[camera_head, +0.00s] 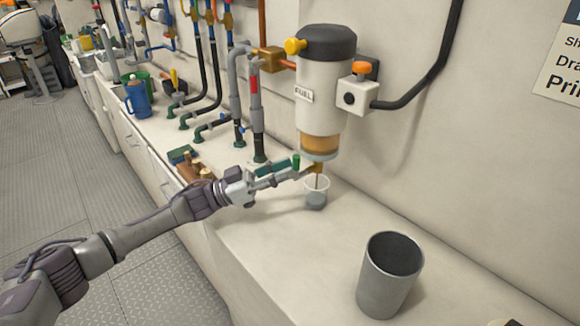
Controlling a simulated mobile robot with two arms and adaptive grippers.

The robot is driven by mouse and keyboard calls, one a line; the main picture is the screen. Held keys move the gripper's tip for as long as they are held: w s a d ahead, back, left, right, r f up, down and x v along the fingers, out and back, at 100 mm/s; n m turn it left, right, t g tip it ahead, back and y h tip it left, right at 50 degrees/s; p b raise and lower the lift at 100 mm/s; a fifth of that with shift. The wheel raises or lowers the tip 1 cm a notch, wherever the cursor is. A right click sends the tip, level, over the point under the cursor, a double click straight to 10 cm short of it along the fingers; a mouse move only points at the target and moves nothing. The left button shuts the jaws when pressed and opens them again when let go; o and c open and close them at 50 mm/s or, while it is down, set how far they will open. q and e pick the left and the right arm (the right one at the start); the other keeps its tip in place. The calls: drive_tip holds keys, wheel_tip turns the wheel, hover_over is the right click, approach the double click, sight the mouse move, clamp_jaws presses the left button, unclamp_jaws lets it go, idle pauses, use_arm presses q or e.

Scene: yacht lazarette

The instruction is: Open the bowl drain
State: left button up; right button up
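The fuel filter (318,85), labelled FUEL, hangs on the wall with an amber band above a clear bowl (319,154) at its bottom. The small brass bowl drain (317,168) sits under the bowl. A thin brownish line runs down from it into a clear cup (316,193) holding greyish content; I cannot tell whether it is a spout or liquid. My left gripper (300,169) reaches in from the left, its fingertips at or close beside the drain. Contact and finger gap are unclear at this size. My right gripper is not in view.
A grey tumbler (388,275) stands on the counter (275,255) at front right. Pipes with valves (240,85) rise behind my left gripper. A brown block-like item (190,170), a green-blue pad (183,154) and a blue mug (138,99) stand farther left. The counter between cup and tumbler is clear.

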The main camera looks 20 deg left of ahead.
use_arm(q)
drive_tip(key=v, duration=0.5)
drive_tip(key=shift+a, duration=0.2)
